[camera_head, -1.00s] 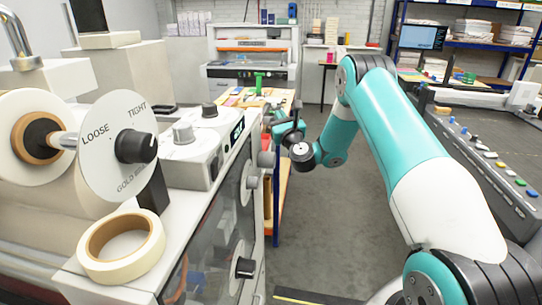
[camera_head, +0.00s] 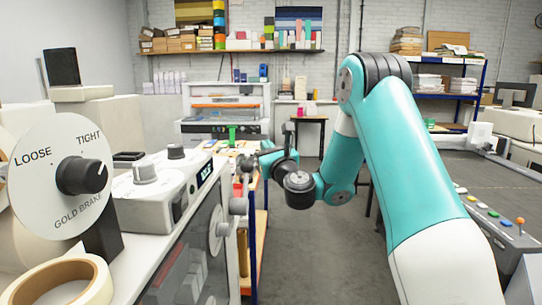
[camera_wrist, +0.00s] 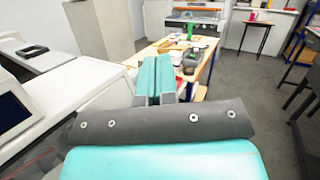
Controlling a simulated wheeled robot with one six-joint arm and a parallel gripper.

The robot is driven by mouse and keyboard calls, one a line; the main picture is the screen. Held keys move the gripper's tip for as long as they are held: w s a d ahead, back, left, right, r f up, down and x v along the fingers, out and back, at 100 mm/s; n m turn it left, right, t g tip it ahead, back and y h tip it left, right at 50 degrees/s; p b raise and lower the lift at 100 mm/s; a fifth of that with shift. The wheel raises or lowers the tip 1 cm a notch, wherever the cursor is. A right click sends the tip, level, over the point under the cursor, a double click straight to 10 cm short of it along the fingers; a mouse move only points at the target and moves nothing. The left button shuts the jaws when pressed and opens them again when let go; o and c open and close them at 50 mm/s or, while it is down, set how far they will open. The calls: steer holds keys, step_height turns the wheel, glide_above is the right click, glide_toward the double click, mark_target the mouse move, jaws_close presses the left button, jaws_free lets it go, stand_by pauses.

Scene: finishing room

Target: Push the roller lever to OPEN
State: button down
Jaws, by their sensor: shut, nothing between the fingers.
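My gripper (camera_wrist: 155,60) shows in the wrist view as two teal fingers lying together, shut with nothing between them. It points toward a wooden bench and touches nothing that I can see. In the head view my wrist is beside the right end of the white machine (camera_head: 150,205); the fingertips are hard to make out there. No lever marked OPEN can be made out in either view. A round grey knob (camera_head: 238,206) sticks out from the machine's front side, close to my wrist; I cannot tell whether it belongs to the roller lever.
A dial (camera_head: 80,177) marked LOOSE, TIGHT and GOLD BRAKE and a tape roll (camera_head: 62,282) are at the left. A cluttered bench (camera_wrist: 202,42) stands ahead. Grey floor is clear right of the machine.

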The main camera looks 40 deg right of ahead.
steer(key=shift+s+r, duration=0.65)
steer(key=shift+s, duration=0.25)
